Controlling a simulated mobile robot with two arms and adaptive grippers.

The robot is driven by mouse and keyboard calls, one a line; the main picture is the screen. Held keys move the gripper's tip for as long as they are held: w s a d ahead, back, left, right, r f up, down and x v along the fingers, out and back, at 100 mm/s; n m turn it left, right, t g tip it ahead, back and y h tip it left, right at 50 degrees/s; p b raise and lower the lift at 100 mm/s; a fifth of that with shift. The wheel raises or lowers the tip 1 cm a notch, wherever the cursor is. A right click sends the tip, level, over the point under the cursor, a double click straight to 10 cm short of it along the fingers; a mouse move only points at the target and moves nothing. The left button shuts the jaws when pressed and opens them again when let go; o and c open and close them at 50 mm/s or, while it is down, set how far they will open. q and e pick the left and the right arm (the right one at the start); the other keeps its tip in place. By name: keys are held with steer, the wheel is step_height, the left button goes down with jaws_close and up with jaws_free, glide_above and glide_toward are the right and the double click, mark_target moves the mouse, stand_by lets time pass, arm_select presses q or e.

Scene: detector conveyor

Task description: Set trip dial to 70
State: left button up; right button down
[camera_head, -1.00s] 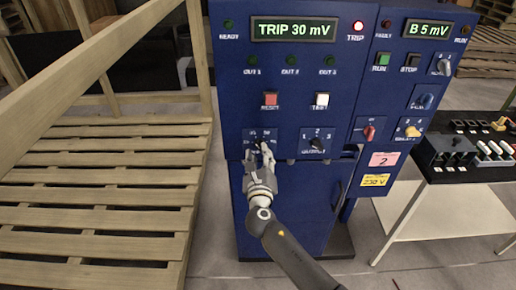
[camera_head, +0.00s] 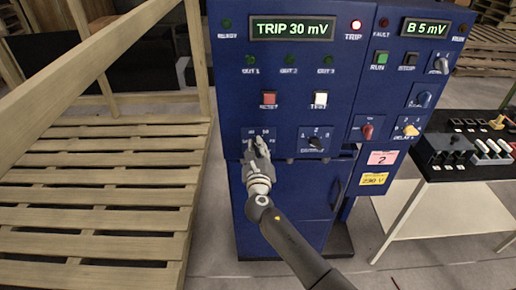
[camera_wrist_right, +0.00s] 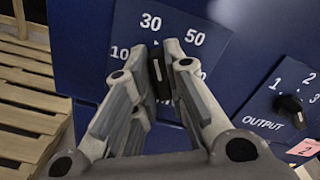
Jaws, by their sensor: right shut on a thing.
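The trip dial (camera_wrist_right: 161,82) is a dark knob on a blue plate marked 10, 30 and 50 in the right wrist view. Its upper end points near 30, and the rest of its scale is hidden by my fingers. My right gripper (camera_wrist_right: 162,62) is shut on the dial, one finger on each side. In the head view my right gripper (camera_head: 258,143) covers most of the dial. My left gripper is not in view.
The output selector (camera_head: 316,142), with positions 1 to 3, is right of the dial. A red button (camera_head: 269,98) and a white button (camera_head: 320,99) are above. The red TRIP lamp (camera_head: 355,25) is lit. A wooden pallet (camera_head: 95,200) is at left.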

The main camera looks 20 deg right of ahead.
steer(key=shift+m, duration=0.3)
steer(key=m+b, duration=0.3)
steer(key=m, duration=0.4)
steer(key=m+b, duration=0.3)
steer(key=m, duration=0.5)
steer(key=m+b, duration=0.3)
steer(key=m, duration=0.5)
steer(key=shift+d+b, duration=0.3)
steer(key=shift+m, duration=0.3)
steer(key=c, duration=1.5)
jaws_free()
steer(key=shift+s, duration=0.1)
steer(key=shift+o, duration=0.2)
steer(key=shift+f, duration=0.2)
steer(key=v, duration=1.1)
steer(key=shift+s+a, duration=0.2)
steer(key=shift+s, duration=0.15)
